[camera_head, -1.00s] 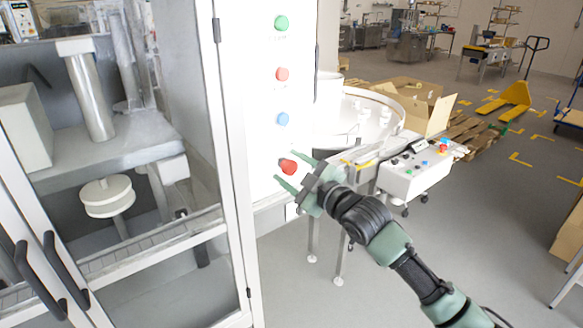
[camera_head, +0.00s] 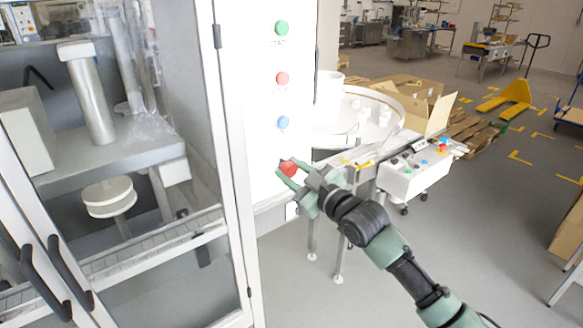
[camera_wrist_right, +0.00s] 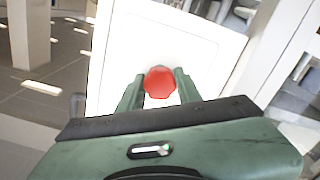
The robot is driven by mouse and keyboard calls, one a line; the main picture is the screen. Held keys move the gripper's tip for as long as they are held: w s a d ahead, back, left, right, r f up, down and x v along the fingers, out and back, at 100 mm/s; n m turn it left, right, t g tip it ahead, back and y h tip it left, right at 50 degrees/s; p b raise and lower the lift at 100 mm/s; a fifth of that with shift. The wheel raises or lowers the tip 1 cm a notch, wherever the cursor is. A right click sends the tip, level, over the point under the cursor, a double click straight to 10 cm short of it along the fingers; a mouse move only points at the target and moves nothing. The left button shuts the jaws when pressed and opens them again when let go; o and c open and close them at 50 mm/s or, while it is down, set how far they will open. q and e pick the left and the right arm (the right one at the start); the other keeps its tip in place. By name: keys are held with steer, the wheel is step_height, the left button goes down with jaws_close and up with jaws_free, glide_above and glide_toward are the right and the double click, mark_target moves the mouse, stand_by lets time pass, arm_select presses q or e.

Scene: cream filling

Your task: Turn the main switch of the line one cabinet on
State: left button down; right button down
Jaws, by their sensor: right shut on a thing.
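The main switch is a red knob (camera_head: 287,169) low on the white cabinet panel (camera_head: 262,100). It also shows in the right wrist view (camera_wrist_right: 159,82), between the two green fingers. My right gripper (camera_head: 291,171) is shut on the red knob, one finger on each side of it. In the right wrist view my gripper (camera_wrist_right: 158,90) reaches straight at the panel. The fingers cover part of the knob in the head view. My left gripper is not in view.
Above the knob are a blue button (camera_head: 283,122), a red button (camera_head: 282,78) and a green button (camera_head: 281,28). A glass door (camera_head: 130,150) is to the left. A round table (camera_head: 385,115) and a white control box (camera_head: 415,172) stand to the right.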

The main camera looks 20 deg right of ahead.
steer(key=m+p, duration=0.2)
steer(key=m, duration=0.3)
steer(key=shift+m, duration=0.3)
steer(key=m+p, duration=0.2)
steer(key=m, duration=0.2)
steer(key=shift+f+m, duration=0.1)
steer(key=shift+m, duration=0.2)
steer(key=c, duration=1)
jaws_free()
steer(key=shift+o, duration=0.2)
steer(key=b+v, duration=0.2)
steer(key=v, duration=0.5)
steer(key=shift+s+d+b, duration=0.15)
steer(key=shift+s+b, duration=0.15)
steer(key=shift+s, duration=0.05)
